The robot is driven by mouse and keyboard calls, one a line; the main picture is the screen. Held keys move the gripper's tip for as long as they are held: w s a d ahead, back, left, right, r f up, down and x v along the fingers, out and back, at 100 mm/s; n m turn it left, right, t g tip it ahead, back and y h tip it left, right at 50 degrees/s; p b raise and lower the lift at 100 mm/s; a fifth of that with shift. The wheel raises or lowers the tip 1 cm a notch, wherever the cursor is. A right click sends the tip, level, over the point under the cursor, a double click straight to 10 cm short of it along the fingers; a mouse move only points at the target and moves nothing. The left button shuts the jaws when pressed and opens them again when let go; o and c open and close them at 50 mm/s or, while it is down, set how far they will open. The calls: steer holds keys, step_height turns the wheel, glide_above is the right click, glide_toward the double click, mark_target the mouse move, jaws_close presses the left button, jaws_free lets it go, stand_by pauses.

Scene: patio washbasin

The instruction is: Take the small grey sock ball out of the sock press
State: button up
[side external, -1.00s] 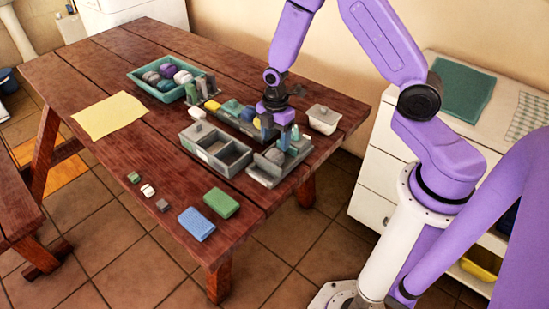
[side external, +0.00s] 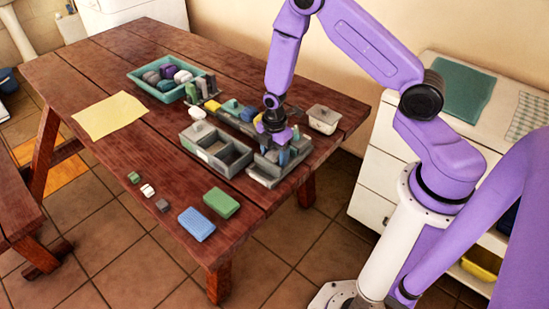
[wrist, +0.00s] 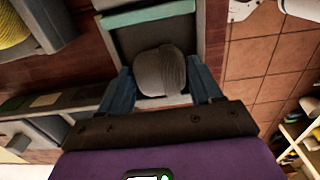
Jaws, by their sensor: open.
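The sock press (side external: 264,174) is a grey tray-like device at the table's right edge; my gripper hides much of it in the side view. The small grey sock ball (wrist: 160,70) shows in the wrist view, lying in a dark recess of the press (wrist: 206,35). My gripper (wrist: 162,88) is open, with one blue finger on each side of the ball. I cannot tell whether the fingers touch it. In the side view my gripper (side external: 276,152) is low over the press, and the ball is hidden.
A grey compartment box (side external: 215,150) stands just left of the press. A lidded pale container (side external: 323,119) is behind it to the right. A teal tray (side external: 160,90) of sock balls is at the back. Blue (side external: 196,224) and green (side external: 221,203) blocks lie in front.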

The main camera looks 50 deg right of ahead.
steer(key=c, duration=0.7)
steer(key=shift+r, duration=0.1)
steer(key=shift+r, duration=0.75)
steer(key=s+r, duration=1.1)
steer(key=s, duration=0.3)
steer(key=shift+r, duration=0.15)
